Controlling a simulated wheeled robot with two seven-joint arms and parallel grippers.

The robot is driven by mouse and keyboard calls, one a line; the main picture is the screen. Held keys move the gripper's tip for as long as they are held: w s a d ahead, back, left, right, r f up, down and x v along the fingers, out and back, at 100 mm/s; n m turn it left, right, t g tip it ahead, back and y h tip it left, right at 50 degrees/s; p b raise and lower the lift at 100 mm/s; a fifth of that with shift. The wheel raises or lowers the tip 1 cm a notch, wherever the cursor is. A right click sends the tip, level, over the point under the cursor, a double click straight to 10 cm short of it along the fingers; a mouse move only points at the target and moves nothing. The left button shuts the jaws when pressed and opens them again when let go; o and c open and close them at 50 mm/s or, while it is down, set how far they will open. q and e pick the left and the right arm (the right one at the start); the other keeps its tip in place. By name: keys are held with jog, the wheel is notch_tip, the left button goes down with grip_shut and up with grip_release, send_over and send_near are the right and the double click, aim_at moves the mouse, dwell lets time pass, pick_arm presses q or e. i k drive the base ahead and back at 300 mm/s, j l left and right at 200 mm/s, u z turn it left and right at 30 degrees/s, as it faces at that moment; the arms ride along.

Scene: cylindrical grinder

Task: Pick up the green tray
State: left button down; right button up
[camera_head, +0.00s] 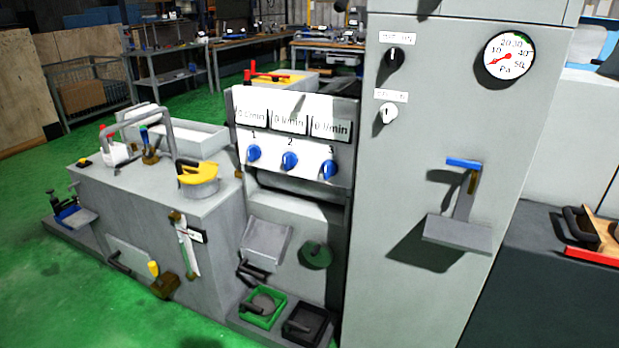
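The green tray (256,322) is a small square open tray. It sits low at the foot of the grey machine, on a grey ledge (238,324), in the lower middle of the view. A grey round part (264,302) with a dark handle lies in it. A similar black tray (302,338) stands just to its right with a dark part in it. Neither of my grippers is in view.
A tall grey cabinet (415,150) with a gauge (508,57) and a protruding bracket (457,230) stands to the right of the trays. A panel with blue knobs (289,160) is above them. Green floor (60,300) is open at the left.

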aim_at(263, 302)
jog(key=i+j, duration=0.25)
jog(key=i, duration=0.2)
jog(key=i+j, duration=0.25)
jog(key=i, duration=0.2)
jog(key=i+j, duration=0.2)
jog(key=i, duration=0.25)
jog(key=i+j, duration=0.25)
jog(key=i, duration=0.15)
